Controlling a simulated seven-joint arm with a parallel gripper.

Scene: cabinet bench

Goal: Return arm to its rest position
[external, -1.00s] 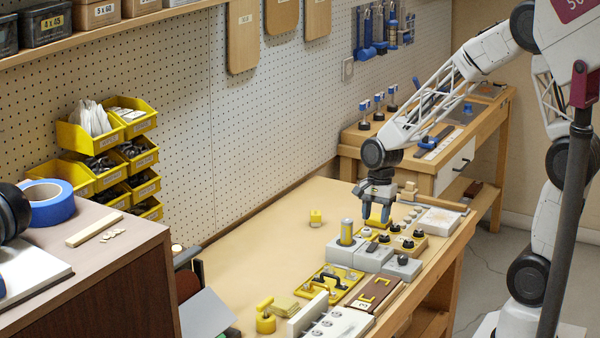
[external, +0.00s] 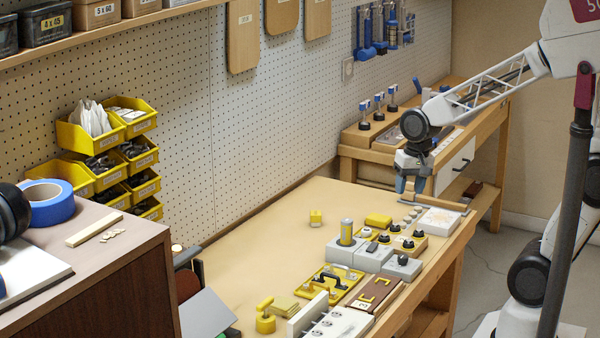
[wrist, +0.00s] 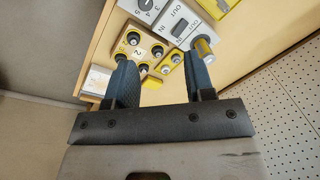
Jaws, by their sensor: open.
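My gripper (external: 411,186) is open and empty in the external view. It hangs above the far end of the wooden bench (external: 268,232), with its fingers pointing down. In the wrist view its two blue-grey fingers (wrist: 142,80) are spread apart with nothing between them.
Grey switch boxes (external: 373,258), a box with black knobs (external: 403,245) and a white box (external: 438,221) stand on the bench's right half. A cylinder (external: 347,232) stands upright on one grey box. The bench's left-middle surface is mostly clear around a small yellow cube (external: 315,218).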

